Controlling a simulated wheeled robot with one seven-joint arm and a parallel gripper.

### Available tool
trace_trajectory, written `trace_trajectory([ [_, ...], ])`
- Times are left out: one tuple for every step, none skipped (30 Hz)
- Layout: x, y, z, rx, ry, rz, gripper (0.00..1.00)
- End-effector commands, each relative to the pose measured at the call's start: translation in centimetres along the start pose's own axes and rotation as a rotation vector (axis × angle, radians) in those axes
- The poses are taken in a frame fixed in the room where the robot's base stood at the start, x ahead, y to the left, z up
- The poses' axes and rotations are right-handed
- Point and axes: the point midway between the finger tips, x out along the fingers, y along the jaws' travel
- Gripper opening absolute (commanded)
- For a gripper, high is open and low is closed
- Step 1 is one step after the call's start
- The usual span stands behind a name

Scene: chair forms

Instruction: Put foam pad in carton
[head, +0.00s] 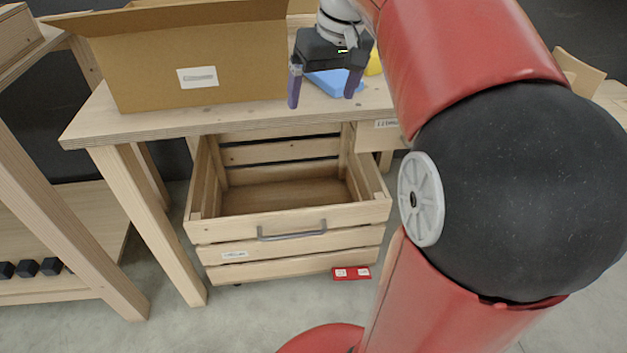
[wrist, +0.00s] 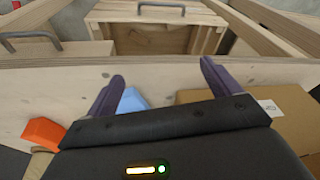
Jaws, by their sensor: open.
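A blue pad, which looks like the foam pad (head: 338,84), lies on the workbench top to the right of the carton. In the wrist view a blue piece of it (wrist: 132,101) shows beside the left finger, partly hidden by my gripper. The carton (head: 190,65) is a large brown open-topped cardboard box with a white label, standing on the bench. It also shows at the right of the wrist view (wrist: 300,125). My gripper (head: 323,93) has its purple fingers apart and empty, in front of the blue pad in the head view. The carton's inside bottom is hidden.
Below the bench (head: 350,108) an empty wooden drawer (head: 290,222) stands pulled out. A yellow thing (head: 374,63) is behind my gripper. An orange block (wrist: 43,133) lies on the bench in the wrist view. A red tag (head: 351,273) is on the floor.

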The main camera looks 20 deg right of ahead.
Motion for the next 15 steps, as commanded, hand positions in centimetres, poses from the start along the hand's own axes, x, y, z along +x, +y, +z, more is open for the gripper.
trace_trajectory([
  [1.3,-1.3,2.4,0.002,-0.011,-0.003,0.89],
  [2.1,-2.0,3.7,0.005,-0.014,-0.001,0.89],
  [3.0,-3.0,5.5,0.008,-0.007,0.005,0.89],
  [3.6,-3.8,6.9,0.007,0.004,0.011,0.89],
  [4.2,-4.5,8.3,0.007,0.022,0.02,0.89],
  [4.9,-5.5,10.0,0.005,0.051,0.031,0.89],
  [5.3,-6.0,11.1,0.005,0.075,0.039,0.89],
  [5.8,-6.5,12.1,0.004,0.099,0.047,0.89],
  [6.4,-7.1,13.4,0.002,0.13,0.055,0.89],
  [6.9,-7.5,14.3,0.0,0.151,0.061,0.89],
  [7.3,-7.8,15.1,-0.001,0.171,0.066,0.89],
  [7.9,-8.1,16.1,-0.002,0.194,0.071,0.89],
  [8.3,-8.3,16.7,-0.002,0.209,0.074,0.89],
  [8.7,-8.4,17.2,-0.004,0.222,0.076,0.89],
  [9.1,-8.6,17.7,-0.004,0.237,0.079,0.89],
])
